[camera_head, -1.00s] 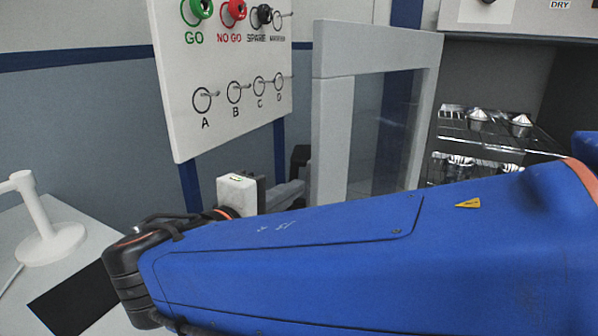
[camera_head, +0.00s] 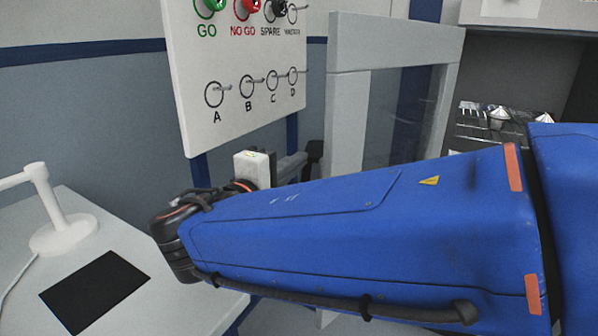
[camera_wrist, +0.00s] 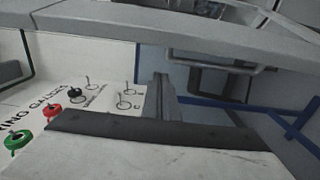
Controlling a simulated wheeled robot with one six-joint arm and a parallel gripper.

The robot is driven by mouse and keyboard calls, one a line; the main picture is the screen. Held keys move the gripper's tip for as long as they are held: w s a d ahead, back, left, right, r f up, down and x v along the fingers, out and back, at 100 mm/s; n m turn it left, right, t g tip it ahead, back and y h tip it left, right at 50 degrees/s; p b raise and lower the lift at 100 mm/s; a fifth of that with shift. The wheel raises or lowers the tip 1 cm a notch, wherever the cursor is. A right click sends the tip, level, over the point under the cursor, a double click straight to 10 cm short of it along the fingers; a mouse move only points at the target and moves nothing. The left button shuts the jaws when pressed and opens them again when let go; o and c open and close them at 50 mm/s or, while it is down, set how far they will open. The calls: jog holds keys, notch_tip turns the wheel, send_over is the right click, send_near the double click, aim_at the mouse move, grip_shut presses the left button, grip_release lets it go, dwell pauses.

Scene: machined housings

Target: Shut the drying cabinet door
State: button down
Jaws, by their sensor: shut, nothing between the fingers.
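The drying cabinet door (camera_head: 347,115) is a pale frame around a glass pane. It stands open, swung out to the left of the cabinet (camera_head: 520,75), whose dark interior shows. My gripper (camera_head: 313,154) is shut and empty, close to the door's left edge in the head view. I cannot tell whether it touches the door. In the wrist view, the shut fingers (camera_wrist: 160,88) point up towards a broad pale bar (camera_wrist: 190,28), probably the door frame. My blue forearm hides the lower door and part of the cabinet.
A white gauge board (camera_head: 235,75) with coloured knobs and lettered hooks hangs behind my gripper. A rack with cone-shaped parts (camera_head: 500,117) is in the cabinet. A bench (camera_head: 130,235) with a black mat (camera_head: 95,290) and white stand (camera_head: 62,235) is at left.

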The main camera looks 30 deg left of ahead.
jog(key=shift+s+d, duration=0.25)
jog(key=shift+d, duration=0.35)
jog(key=shift+s+d, duration=0.25)
jog(key=shift+d, duration=0.4)
jog(key=shift+s+d, duration=0.25)
jog(key=shift+d, duration=0.35)
